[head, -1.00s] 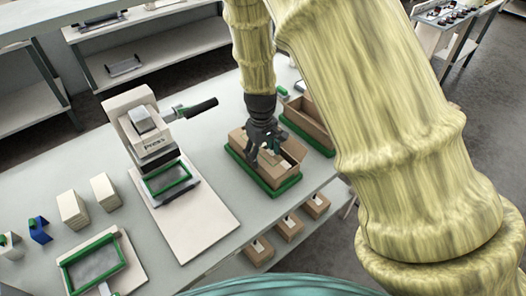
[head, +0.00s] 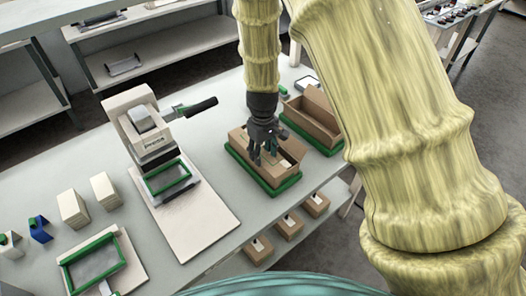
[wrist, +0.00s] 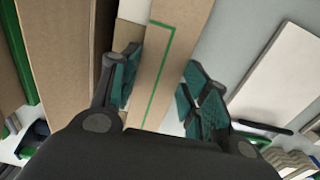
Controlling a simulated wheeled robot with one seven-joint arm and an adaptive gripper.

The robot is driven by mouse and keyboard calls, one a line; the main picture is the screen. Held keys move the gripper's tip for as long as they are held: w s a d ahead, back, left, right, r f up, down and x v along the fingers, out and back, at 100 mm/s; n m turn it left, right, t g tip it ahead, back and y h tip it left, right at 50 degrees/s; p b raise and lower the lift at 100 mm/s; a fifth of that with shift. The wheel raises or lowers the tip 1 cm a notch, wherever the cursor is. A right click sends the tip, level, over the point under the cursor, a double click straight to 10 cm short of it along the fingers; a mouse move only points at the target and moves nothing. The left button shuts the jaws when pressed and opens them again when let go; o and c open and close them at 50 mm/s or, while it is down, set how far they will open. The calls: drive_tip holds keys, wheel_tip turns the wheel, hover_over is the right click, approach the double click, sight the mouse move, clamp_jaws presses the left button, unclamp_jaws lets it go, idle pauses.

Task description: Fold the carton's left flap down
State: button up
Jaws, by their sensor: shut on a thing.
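The open brown carton (head: 287,167) sits in a green-rimmed tray (head: 240,170) on the bench. One of its flaps stands out at the right end. My gripper (head: 262,158) is down at the carton's left part and hides much of it. In the wrist view, a cardboard flap with a green line (wrist: 155,62) runs between the two teal finger pads of my gripper (wrist: 162,88). I take it as the left flap, and my gripper is shut on it. How firmly the pads touch it is hard to tell.
A second open carton (head: 312,122) in a green tray stands just behind to the right. A press (head: 145,125) with a black handle stands to the left, with a pale board before it. Small boxes (head: 288,227) lie on a shelf below the bench edge.

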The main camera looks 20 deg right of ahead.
sight(264, 156)
idle(0.4)
drive_tip(key=o, duration=1)
wheel_tip(264, 156, up, 12)
drive_tip(key=shift+w+d+f, duration=0.1)
idle(0.5)
